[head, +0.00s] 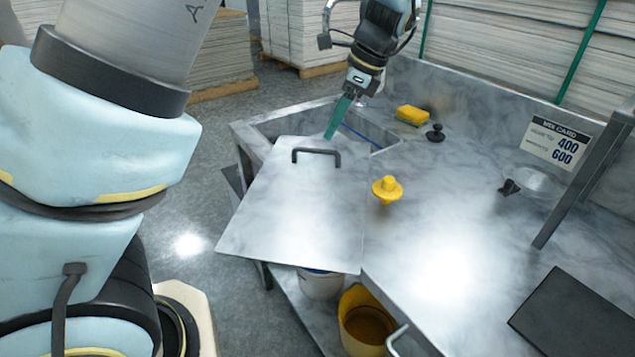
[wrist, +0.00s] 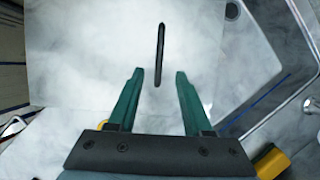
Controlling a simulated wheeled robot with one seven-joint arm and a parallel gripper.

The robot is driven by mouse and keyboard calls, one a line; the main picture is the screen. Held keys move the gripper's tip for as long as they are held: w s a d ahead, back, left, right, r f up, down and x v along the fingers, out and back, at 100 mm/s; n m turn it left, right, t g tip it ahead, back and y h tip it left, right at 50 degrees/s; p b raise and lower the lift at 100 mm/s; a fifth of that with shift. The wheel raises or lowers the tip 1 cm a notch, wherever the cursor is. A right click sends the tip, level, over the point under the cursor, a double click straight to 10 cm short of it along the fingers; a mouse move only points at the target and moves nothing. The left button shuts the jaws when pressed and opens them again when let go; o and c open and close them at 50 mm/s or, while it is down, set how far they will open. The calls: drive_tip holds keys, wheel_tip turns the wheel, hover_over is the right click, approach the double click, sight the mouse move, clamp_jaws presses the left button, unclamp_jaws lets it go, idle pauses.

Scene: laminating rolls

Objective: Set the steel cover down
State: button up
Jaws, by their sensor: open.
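The steel cover (head: 293,207) is a flat grey plate with a black bar handle (head: 316,152). In the head view it lies on the left part of the bench, overlapping part of the sink opening, and its near edge juts past the bench front. My gripper (head: 334,128) has green fingers and is above the cover's far edge, behind the handle.
The sink basin (head: 296,122) shows behind the cover. A yellow knob-like piece (head: 386,190) stands right of the cover. A yellow sponge (head: 411,115) and a black knob (head: 435,133) are at the back. A mix card (head: 556,143) and dark mat (head: 580,312) are right. Buckets (head: 366,322) stand below.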

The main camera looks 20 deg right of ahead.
sight(316, 151)
drive_tip(key=x, duration=0.3)
drive_tip(key=p+x, duration=0.1)
drive_tip(key=x, duration=0.4)
drive_tip(key=shift+a+r+p, duration=0.2)
drive_tip(key=shift+a+p, duration=0.1)
drive_tip(key=shift+p, duration=0.1)
drive_tip(key=shift+w+a+f, duration=0.1)
drive_tip(key=shift+f, duration=0.15)
drive_tip(key=shift+f, duration=0.2)
clamp_jaws()
idle(1.0)
